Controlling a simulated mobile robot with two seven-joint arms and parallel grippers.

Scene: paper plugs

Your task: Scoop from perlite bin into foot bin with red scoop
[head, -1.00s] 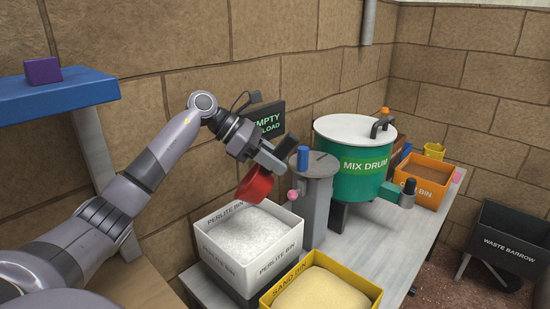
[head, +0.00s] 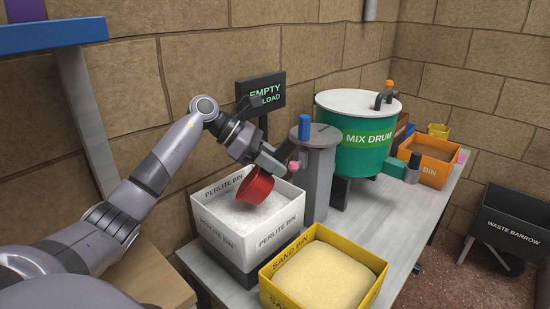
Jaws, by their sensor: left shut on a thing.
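The white perlite bin (head: 281,233) stands on the near left part of the bench and holds white granules. My left gripper (head: 272,166) is shut on the red scoop (head: 256,187). The scoop is tilted and lies within the bin's outline, low over the granules. I cannot tell whether its lip touches them, and its inside is mostly hidden. No bin marked as the foot bin can be made out. My right gripper is out of view.
A yellow sand bin (head: 277,289) stands just right of the perlite bin. A grey post with a blue top (head: 304,126) stands close behind it, before the green mix drum (head: 367,150). A dark sign (head: 262,92) stands behind my gripper. A waste barrow (head: 510,227) is far right.

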